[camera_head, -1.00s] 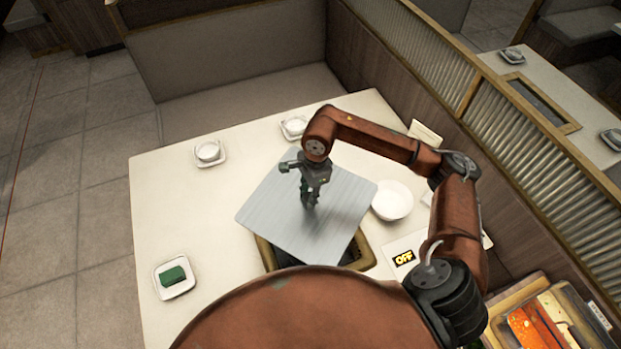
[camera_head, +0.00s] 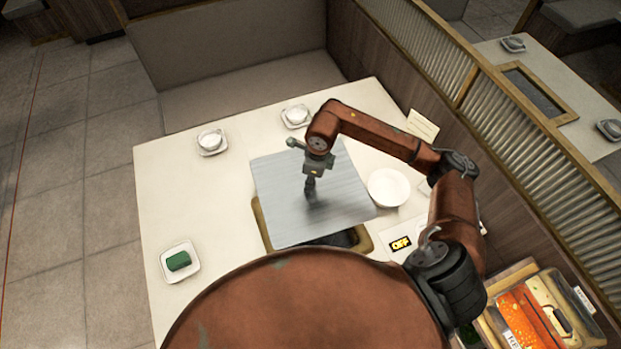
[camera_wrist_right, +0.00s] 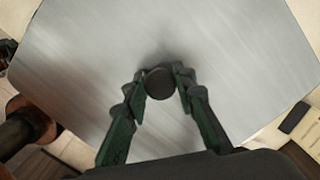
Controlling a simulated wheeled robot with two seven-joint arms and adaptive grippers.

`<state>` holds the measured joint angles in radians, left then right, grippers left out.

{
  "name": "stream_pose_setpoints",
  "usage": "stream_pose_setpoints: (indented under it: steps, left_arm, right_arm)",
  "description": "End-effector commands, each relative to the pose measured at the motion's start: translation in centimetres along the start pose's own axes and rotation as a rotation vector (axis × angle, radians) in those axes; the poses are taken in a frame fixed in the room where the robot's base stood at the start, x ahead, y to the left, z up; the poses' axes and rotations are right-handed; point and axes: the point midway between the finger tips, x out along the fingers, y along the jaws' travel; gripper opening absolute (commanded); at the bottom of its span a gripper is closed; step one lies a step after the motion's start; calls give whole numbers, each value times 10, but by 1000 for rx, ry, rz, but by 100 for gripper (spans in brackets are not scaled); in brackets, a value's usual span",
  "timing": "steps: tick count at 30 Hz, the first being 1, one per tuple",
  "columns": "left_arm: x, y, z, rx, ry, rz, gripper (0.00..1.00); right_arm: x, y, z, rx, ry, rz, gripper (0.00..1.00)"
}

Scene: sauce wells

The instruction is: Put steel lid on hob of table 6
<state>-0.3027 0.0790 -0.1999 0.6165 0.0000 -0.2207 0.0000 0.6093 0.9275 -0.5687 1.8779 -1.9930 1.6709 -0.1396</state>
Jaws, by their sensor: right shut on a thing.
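The steel lid (camera_head: 340,208) is a flat, square brushed-metal plate. My right gripper (camera_head: 309,192) is above its middle. In the right wrist view the gripper (camera_wrist_right: 160,86) is shut on the lid's dark round knob (camera_wrist_right: 159,82), and the lid (camera_wrist_right: 90,50) fills most of the picture. The hob (camera_head: 262,232) is a gold-framed dark opening in the table. The lid covers much of it, turned slightly against the frame; a front strip and the left edge of the hob show. I cannot tell whether the lid touches the frame. My left gripper is not in view.
The white table (camera_head: 165,215) carries a white plate (camera_head: 388,187) right of the lid, two small bowls on saucers (camera_head: 211,141) (camera_head: 296,116), and a green item (camera_head: 178,261) on a dish. A slatted partition (camera_head: 480,100) stands right.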

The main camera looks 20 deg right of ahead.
Motion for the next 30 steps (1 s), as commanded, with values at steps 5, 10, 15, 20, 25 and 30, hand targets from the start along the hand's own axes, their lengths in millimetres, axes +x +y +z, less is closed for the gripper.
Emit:
stream_pose_setpoints:
  steps: [5, 10, 15, 20, 25, 30]
  left_arm:
    - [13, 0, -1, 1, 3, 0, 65]
    - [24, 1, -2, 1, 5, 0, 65]
    - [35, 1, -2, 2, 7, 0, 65]
    - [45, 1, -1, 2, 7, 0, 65]
    - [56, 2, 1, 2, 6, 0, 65]
    - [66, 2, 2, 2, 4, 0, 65]
  right_arm:
    - [15, 0, -1, -1, -2, -1, 0]
    - [27, -1, -3, -1, -1, -1, 0]
    - [39, -1, -4, -1, -1, -1, 0]
    - [50, -1, -6, 0, -1, -2, 0]
    - [63, -1, -7, 0, -2, -2, 0]
    - [75, -1, -8, -1, -2, -2, 0]
